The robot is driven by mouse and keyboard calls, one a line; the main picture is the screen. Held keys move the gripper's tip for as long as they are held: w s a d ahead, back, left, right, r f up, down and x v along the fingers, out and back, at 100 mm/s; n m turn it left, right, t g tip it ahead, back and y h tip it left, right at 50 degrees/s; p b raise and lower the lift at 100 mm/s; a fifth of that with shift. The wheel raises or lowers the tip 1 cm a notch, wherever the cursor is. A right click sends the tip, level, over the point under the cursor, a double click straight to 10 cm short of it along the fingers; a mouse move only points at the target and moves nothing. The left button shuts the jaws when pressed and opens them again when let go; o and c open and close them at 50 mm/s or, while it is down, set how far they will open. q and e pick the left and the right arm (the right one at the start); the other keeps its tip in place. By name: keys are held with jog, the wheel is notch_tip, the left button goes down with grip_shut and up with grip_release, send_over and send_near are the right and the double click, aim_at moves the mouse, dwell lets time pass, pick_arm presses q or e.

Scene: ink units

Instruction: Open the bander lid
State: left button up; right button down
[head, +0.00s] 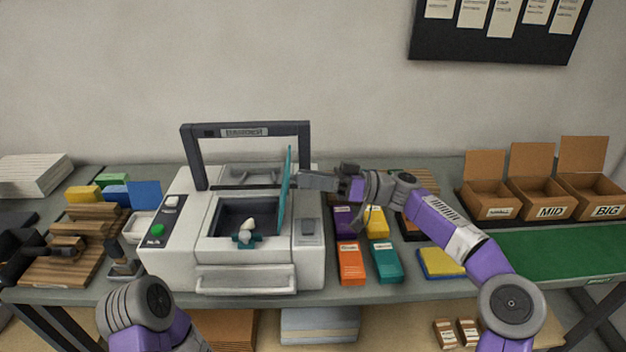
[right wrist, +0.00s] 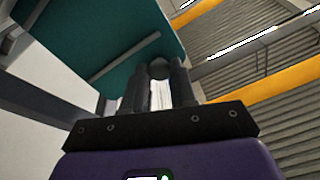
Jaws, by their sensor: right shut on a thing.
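The bander (head: 165,255) is a white machine on the bench with a dark arch over it. Its teal lid (head: 286,195) stands nearly upright at the right side of the dark opening, seen almost edge-on. My right gripper (head: 298,182) reaches it from the right and is shut at the lid's upper part. In the right wrist view the fingers (right wrist: 160,82) are closed together against the teal lid (right wrist: 115,50), around what looks like a small dark knob; the grip itself is mostly hidden.
A small whitish and teal item (head: 246,232) lies inside the opening. Ink boxes, such as an orange one (head: 351,265), stand right of the bander beneath my right arm. Open cartons (head: 490,203) and a green mat (head: 560,255) are further right. Wooden racks (head: 65,258) crowd the left.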

jog(key=shift+f, duration=0.1)
jog(key=c, duration=0.9)
grip_release()
jog(key=shift+a, duration=0.1)
jog(key=d+f+p, duration=0.1)
jog(key=d, duration=0.6)
jog(key=shift+d+f, duration=0.15)
jog(key=shift+d, duration=0.1)
jog(key=shift+f, duration=0.1)
